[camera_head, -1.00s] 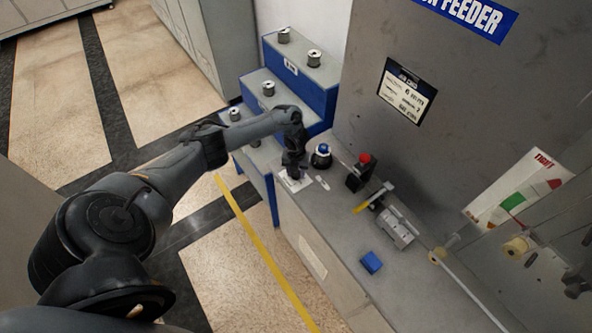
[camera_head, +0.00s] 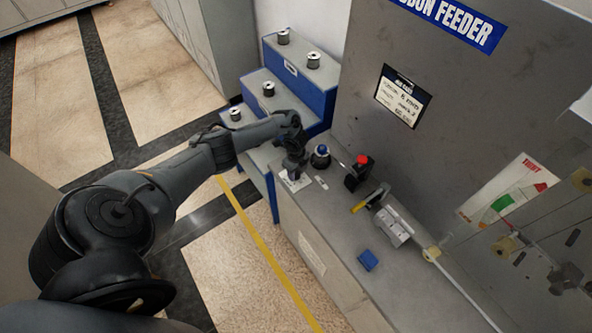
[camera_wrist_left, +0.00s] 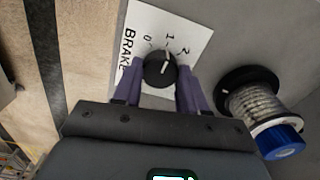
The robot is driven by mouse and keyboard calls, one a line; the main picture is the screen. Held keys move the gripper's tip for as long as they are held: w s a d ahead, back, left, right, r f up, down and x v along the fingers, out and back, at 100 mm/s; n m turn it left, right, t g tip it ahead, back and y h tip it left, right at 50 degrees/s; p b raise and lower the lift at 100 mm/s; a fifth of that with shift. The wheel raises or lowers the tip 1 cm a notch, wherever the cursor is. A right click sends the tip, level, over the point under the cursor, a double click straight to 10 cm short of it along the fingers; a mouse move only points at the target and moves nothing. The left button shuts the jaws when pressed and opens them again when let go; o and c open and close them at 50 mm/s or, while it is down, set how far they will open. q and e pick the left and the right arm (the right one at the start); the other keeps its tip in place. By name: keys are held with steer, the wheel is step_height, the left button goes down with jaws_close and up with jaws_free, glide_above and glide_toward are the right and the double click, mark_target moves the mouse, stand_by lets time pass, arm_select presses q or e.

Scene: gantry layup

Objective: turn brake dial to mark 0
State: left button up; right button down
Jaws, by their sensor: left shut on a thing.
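The brake dial (camera_wrist_left: 158,69) is a black round knob with a white pointer line, in the upper middle of the left wrist view. It sits on a white plate (camera_wrist_left: 190,22) lettered BRAKE with marks 0, 1 and 2. The pointer line points roughly toward mark 1. My left gripper (camera_wrist_left: 159,78) has its purple fingers on either side of the dial, shut on it. In the head view my left gripper (camera_head: 294,174) is over the white plate at the bench's near left corner and hides the dial. My right gripper is not in view.
Beside the dial stands a spool with a blue cap (camera_head: 321,152), close to the left gripper. Farther right are a red button (camera_head: 362,160), a yellow-handled lever (camera_head: 358,208) and a blue block (camera_head: 368,260). Blue-sided steps (camera_head: 318,95) with spools stand behind the arm.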

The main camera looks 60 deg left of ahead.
mark_target(296, 173)
arm_select(q)
steer(key=n+p, duration=0.2)
steer(key=n, duration=0.3)
steer(key=shift+r+n, duration=0.15)
steer(key=shift+n, duration=0.15)
steer(key=shift+n+p, duration=0.5)
steer(key=shift+n, duration=1.4)
steer(key=o, duration=1.1)
steer(key=shift+c, duration=0.2)
steer(key=shift+r+p, duration=0.35)
steer(key=shift+r, duration=0.05)
step_height(296, 173, up, 10)
steer(key=p, duration=0.3)
